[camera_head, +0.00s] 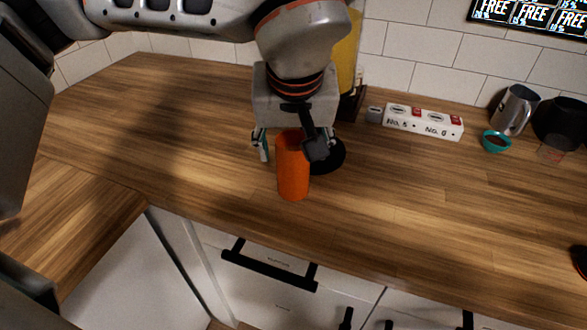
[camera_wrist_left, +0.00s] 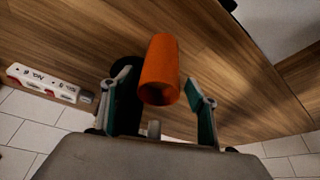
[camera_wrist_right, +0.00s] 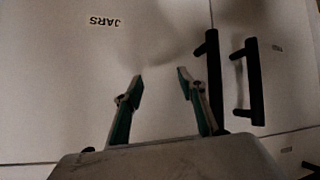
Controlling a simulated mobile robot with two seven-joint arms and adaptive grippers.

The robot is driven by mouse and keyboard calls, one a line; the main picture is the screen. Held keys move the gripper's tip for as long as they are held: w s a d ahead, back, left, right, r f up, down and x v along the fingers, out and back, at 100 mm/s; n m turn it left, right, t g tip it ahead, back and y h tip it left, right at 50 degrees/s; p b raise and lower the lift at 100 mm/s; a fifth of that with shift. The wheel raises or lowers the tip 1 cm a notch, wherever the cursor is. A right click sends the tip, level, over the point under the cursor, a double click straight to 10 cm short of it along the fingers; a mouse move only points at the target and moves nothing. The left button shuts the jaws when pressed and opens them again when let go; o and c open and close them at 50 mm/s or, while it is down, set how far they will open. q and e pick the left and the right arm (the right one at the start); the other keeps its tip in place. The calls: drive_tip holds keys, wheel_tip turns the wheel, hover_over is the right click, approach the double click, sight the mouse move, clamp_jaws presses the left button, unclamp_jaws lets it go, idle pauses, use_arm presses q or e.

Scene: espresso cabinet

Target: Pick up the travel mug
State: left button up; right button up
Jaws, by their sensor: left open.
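The travel mug (camera_head: 293,172) is an orange cylinder standing upright on the wooden counter near its front edge. My left gripper (camera_head: 285,150) is above and behind it, with its fingers partly hiding the mug's top. In the left wrist view the mug (camera_wrist_left: 160,68) shows its open rim between the two spread, green-padded fingers of the left gripper (camera_wrist_left: 164,105). I see gaps between the mug and the fingers there. My right gripper (camera_wrist_right: 160,88) shows only in the right wrist view, open and empty in front of cabinet doors.
A dark round object (camera_head: 328,158) lies just behind the mug. Drawer handles (camera_head: 268,268) are below the counter. The counter's middle right is clear.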

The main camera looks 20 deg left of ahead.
use_arm(q)
clamp_jaws()
drive_tip(key=shift+r, duration=0.2)
drive_tip(key=shift+r, duration=0.6)
drive_tip(key=s+d, duration=0.3)
drive_tip(key=s, duration=0.5)
drive_tip(key=s+d, duration=0.3)
drive_tip(key=s, duration=0.5)
drive_tip(key=shift+s+d, duration=0.15)
drive_tip(key=shift+s, duration=0.2)
